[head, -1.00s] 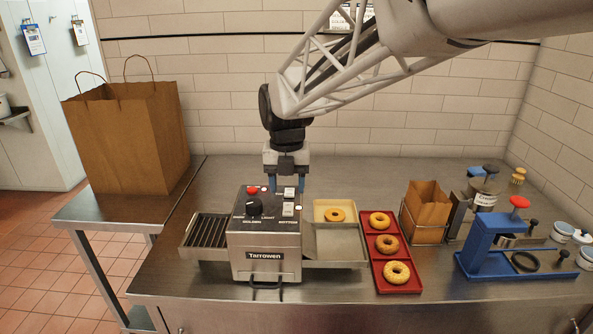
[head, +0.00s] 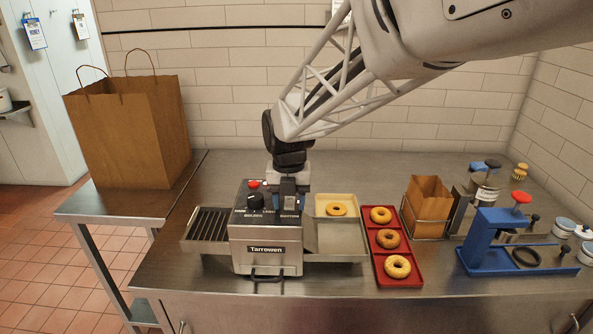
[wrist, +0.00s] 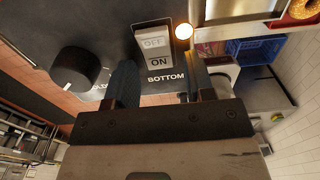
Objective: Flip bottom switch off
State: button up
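The toaster (head: 265,250), a steel "Tarrowen" machine with a dark control panel, stands at the front left of the counter. In the wrist view, the bottom switch (wrist: 154,46) is a pale rocker marked OFF and ON, above the word BOTTOM. The small lamp (wrist: 184,31) beside it glows. My gripper (wrist: 160,76) is open and empty, its two fingers apart on either side of the switch's near end. I cannot tell whether they touch the panel.
A black dial (wrist: 78,73) is left of the fingers. A red button (head: 254,184) is at the panel's back. A cream tray (head: 348,205) and a red tray (head: 400,283) with bagels lie to the right, near a paper-bag holder and a blue press (head: 490,240). Counter behind is clear.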

aim_at(290, 203)
jog(key=c, duration=0.8)
jog(key=shift+w+g, duration=0.1)
jog(key=shift+g, duration=0.3)
jog(key=shift+r+g, duration=0.15)
jog(key=shift+g, duration=0.15)
jog(key=o, duration=0.9)
jog(key=shift+o, duration=0.2)
jog(key=shift+w+r, duration=0.2)
jog(key=shift+r, duration=1.1)
jog(key=shift+w+r, duration=0.15)
jog(key=shift+r, duration=1.1)
jog(key=shift+w+r, duration=0.2)
jog(key=shift+r, duration=1.1)
